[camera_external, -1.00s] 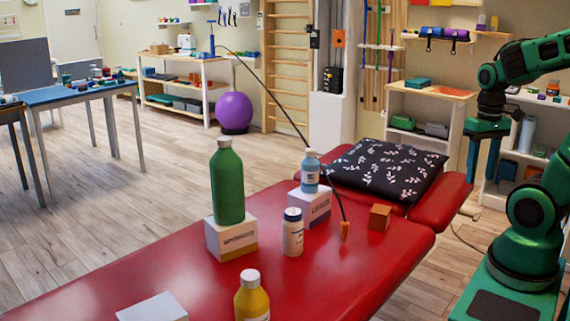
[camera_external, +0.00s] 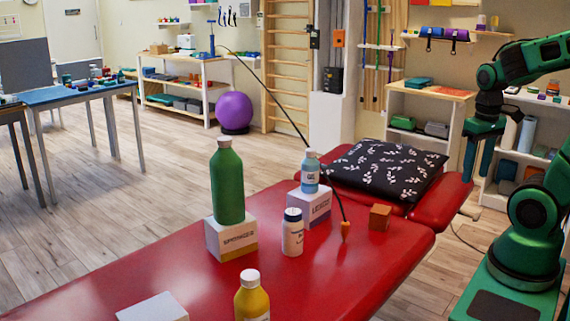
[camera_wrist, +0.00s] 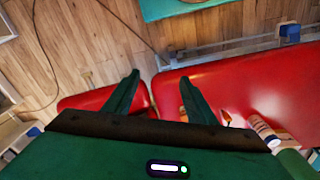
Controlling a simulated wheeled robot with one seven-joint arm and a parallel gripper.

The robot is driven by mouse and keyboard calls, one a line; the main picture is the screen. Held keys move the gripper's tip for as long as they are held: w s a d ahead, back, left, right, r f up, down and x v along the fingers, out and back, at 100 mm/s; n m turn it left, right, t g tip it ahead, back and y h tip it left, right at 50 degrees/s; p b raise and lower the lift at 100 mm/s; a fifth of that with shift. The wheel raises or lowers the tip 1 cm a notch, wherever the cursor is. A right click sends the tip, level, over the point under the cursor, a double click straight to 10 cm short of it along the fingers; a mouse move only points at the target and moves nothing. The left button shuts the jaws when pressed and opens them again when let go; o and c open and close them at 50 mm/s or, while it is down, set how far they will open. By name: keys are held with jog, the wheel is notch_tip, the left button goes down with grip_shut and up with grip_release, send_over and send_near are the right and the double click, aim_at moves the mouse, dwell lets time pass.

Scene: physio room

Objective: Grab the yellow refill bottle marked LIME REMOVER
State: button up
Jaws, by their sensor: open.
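A yellow bottle (camera_external: 252,300) with a white cap stands on the red padded table (camera_external: 330,285) at the bottom edge of the external view. Its lower part is cut off, and its label is too small to read. I cannot make it out in the wrist view. My gripper (camera_external: 480,160) hangs at the right, beyond the table's right end and well away from the yellow bottle. In the wrist view my gripper (camera_wrist: 159,76) shows two fingers spread apart with nothing between them.
A green bottle (camera_external: 227,185) stands on a white box (camera_external: 232,240). A white bottle (camera_external: 292,235), a blue bottle on a box (camera_external: 310,175) and an orange cube (camera_external: 380,217) are nearby. A thin dark rod with an orange end leans over the table. A patterned cushion (camera_external: 385,170) lies behind.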

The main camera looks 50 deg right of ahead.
jog(key=w+a+f+n+t+h, duration=0.1)
jog(key=w+a+f+n, duration=0.1)
jog(key=w+n, duration=0.65)
jog(key=w+a+f+n+t, duration=0.3)
jog(key=w+a+n+t, duration=0.3)
jog(key=w+a+n, duration=1.05)
jog(key=n+t+y, duration=0.3)
jog(key=n+y, duration=0.7)
jog(key=n, duration=1.3)
send_over(252, 307)
jog(key=s+d, duration=0.2)
jog(key=d, duration=0.4)
jog(key=f, duration=0.2)
jog(key=x, duration=1)
jog(key=shift+r, duration=0.15)
jog(key=shift+a, duration=0.1)
jog(key=shift+c, duration=0.2)
